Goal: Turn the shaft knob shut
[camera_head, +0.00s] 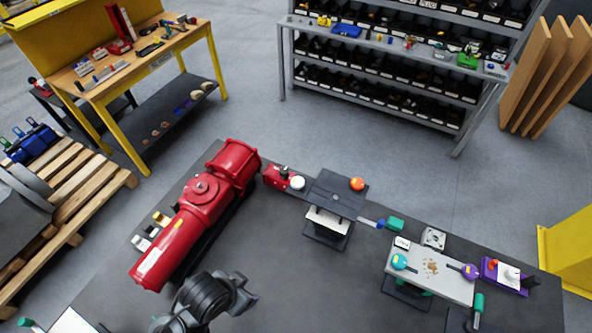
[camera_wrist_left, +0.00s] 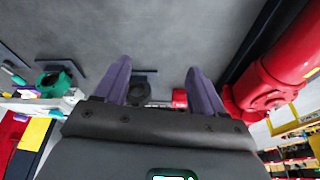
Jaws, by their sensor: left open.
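The red valve actuator (camera_head: 200,200) lies along the left of the dark table, with a round raised hub (camera_head: 203,186) on its body. No part is marked as the shaft knob, so I cannot tell which one it is. A grey panel at right carries a teal knob (camera_head: 399,261) and a purple knob (camera_head: 469,271). My left gripper (camera_wrist_left: 160,85) is open, its two purple fingers apart with nothing clearly between them. In the head view its dark arm comes in at the bottom, right of the actuator's near end. In the left wrist view the actuator (camera_wrist_left: 265,85) is at right.
A black stand (camera_head: 338,195) with an orange ball (camera_head: 357,184) stands mid-table. Dark table surface shows bare between the actuator and stand.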

